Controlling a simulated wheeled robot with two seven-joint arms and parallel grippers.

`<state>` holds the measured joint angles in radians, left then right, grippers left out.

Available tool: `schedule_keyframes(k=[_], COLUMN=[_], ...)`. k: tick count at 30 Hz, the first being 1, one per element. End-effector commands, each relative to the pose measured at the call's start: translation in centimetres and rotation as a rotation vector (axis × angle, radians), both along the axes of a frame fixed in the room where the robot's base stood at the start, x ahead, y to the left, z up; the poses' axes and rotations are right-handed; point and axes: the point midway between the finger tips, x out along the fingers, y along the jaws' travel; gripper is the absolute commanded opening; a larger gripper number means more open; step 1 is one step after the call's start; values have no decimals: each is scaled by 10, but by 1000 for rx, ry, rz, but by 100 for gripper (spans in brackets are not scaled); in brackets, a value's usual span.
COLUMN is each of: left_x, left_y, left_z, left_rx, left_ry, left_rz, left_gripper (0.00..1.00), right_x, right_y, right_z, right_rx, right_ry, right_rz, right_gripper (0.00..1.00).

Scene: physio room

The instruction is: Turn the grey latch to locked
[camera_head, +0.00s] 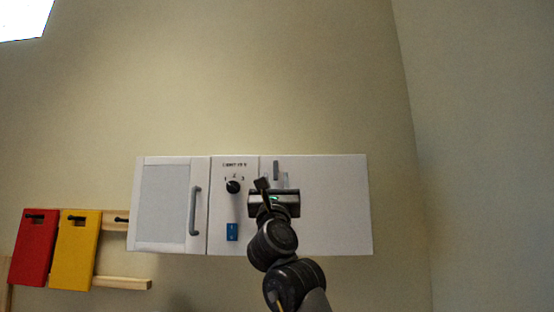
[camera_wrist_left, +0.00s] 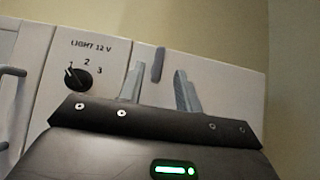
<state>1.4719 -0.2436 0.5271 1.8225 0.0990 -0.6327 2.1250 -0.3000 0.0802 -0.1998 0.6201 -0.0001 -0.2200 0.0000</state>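The grey latch (camera_head: 276,170) is a short upright bar on the white panel, right of the dial. In the left wrist view the latch (camera_wrist_left: 158,65) stands nearly upright, tilted slightly, and shows beyond and between the two fingertips. My left gripper (camera_head: 275,183) is in front of the panel, just below the latch. In the left wrist view the gripper (camera_wrist_left: 158,82) has its two grey fingers apart with nothing between them. I cannot tell how far the fingertips are from the panel. The lower end of the latch is close to the fingertips in the picture. My right gripper is not in view.
Left of the latch is a black dial (camera_head: 233,187) marked 1, 2, 3, with a blue switch (camera_head: 232,232) below it. A white cabinet door (camera_head: 172,204) with a grey handle (camera_head: 194,211) is farther left. Red (camera_head: 34,250) and yellow (camera_head: 76,252) boards hang at far left. The panel's right part is clear.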

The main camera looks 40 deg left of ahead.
Motion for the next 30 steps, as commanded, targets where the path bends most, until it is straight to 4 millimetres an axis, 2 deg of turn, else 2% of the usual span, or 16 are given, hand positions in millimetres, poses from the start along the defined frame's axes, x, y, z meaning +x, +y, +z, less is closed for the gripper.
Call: schedule_keyframes(k=[1,9,15,24,26,30], left_x=[6,32,41,42,42,42], left_y=[5,25,32,33,33,33], left_z=[16,46,54,53,53,53], left_rx=[0,1,1,1,1,1], left_ry=[3,3,2,2,2,2], left_rz=[2,3,3,2,2,2], left_gripper=[34,34,34,34,29,11], right_x=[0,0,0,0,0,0], right_y=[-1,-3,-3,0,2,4], right_z=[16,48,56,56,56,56], right_rx=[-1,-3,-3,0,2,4], right_ry=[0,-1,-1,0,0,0], right_rz=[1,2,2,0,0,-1], right_gripper=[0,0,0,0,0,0])
